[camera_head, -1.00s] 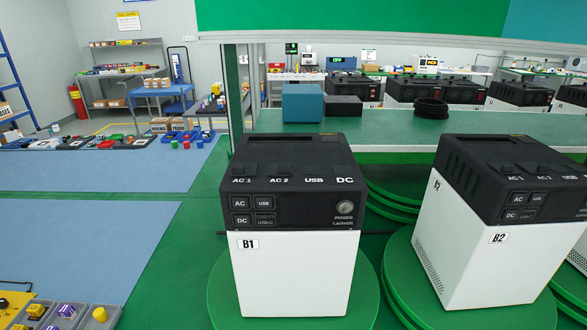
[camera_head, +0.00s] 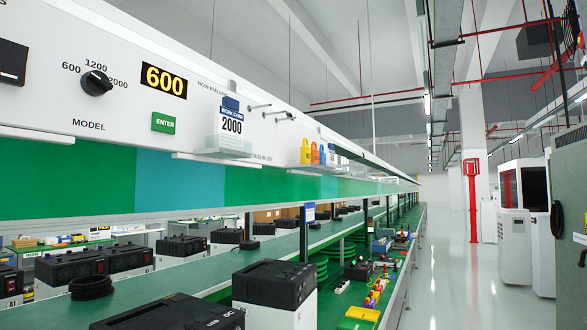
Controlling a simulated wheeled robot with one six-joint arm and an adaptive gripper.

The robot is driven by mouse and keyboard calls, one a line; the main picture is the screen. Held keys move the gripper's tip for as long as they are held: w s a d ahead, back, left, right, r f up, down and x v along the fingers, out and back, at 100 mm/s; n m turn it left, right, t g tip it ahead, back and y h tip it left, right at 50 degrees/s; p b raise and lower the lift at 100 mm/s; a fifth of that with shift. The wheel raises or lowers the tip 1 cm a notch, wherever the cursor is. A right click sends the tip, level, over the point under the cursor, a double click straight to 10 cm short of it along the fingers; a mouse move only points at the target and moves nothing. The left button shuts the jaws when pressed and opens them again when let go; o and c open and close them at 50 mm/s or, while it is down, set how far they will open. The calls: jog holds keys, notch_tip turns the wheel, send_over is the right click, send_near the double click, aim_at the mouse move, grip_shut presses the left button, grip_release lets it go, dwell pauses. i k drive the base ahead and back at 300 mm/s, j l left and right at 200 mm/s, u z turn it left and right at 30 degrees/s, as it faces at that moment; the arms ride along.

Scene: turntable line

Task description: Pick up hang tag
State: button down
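A white card with a blue top, printed "2000" (camera_head: 231,122), stands upright in front of the long white panel. Its lower end is at a clear holder (camera_head: 228,145) fixed to the panel. It may be the hang tag, but I cannot tell for sure. Small yellow, orange and blue pieces (camera_head: 306,151) sit further along the panel, too small to identify surely. My gripper is not in view.
The panel carries a black selector knob (camera_head: 96,83), a display reading "600" (camera_head: 164,79), a green ENTER button (camera_head: 164,122) and thin pegs (camera_head: 285,117). Black-topped units (camera_head: 273,285) stand below. A clear floor aisle (camera_head: 452,275) runs along the right.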

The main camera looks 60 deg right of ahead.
aim_at(306, 150)
jog(key=l, duration=0.45)
jog(key=i+l+z, duration=0.1)
jog(key=l, duration=0.35)
jog(key=l+z, duration=0.1)
jog(key=l, duration=0.35)
jog(key=i+l, duration=0.15)
jog(key=l, duration=0.25)
jog(key=i+l+z, duration=0.1)
jog(key=l, duration=0.35)
jog(key=i+l, duration=0.1)
jog(key=l, duration=0.35)
jog(key=i+l+z, duration=0.15)
jog(key=l, duration=0.7)
